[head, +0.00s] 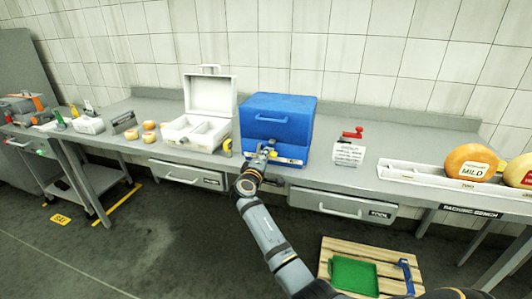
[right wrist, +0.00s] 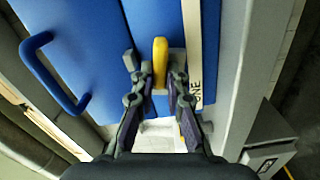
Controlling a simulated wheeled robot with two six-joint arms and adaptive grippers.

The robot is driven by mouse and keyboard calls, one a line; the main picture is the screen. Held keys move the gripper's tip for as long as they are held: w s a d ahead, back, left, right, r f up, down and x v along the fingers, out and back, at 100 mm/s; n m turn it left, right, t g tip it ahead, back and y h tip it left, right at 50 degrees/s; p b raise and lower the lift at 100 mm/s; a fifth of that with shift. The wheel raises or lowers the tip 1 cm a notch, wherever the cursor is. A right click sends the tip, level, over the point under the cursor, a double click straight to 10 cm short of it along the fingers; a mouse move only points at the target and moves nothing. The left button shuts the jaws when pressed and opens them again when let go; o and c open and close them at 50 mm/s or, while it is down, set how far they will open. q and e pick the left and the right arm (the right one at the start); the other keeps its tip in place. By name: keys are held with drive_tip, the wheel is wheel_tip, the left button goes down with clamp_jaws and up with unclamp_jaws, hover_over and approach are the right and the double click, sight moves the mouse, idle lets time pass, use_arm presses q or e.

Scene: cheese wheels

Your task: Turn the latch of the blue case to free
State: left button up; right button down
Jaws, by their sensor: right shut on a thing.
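The blue case (head: 278,117) stands closed on the grey bench, with a blue handle on its upper front. It fills much of the right wrist view (right wrist: 105,50), where its handle (right wrist: 50,75) shows at the left. The latch (right wrist: 160,62) shows there as a yellow lever on a grey mount on the case's front. My right gripper (right wrist: 160,75) is shut on the yellow latch lever. In the head view the right gripper (head: 262,152) is at the low front of the case and hides the latch. My left gripper is not in view.
An open white case (head: 208,100) stands left of the blue case. A red-handled device (head: 350,147) stands to its right. A tray (head: 400,174) with cheese wheels (head: 472,162) lies farther right. A pallet with a green crate (head: 354,275) is on the floor.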

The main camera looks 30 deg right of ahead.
drive_tip(key=shift+f+n+p, duration=0.15)
drive_tip(key=shift+n+p, duration=0.3)
drive_tip(key=shift+n, duration=0.65)
drive_tip(key=shift+f+n, duration=0.1)
drive_tip(key=shift+n, duration=0.2)
drive_tip(key=c, duration=1.4)
unclamp_jaws()
drive_tip(key=shift+o, duration=0.2)
drive_tip(key=v, duration=0.7)
drive_tip(key=shift+s+a, duration=0.15)
drive_tip(key=shift+a, duration=0.1)
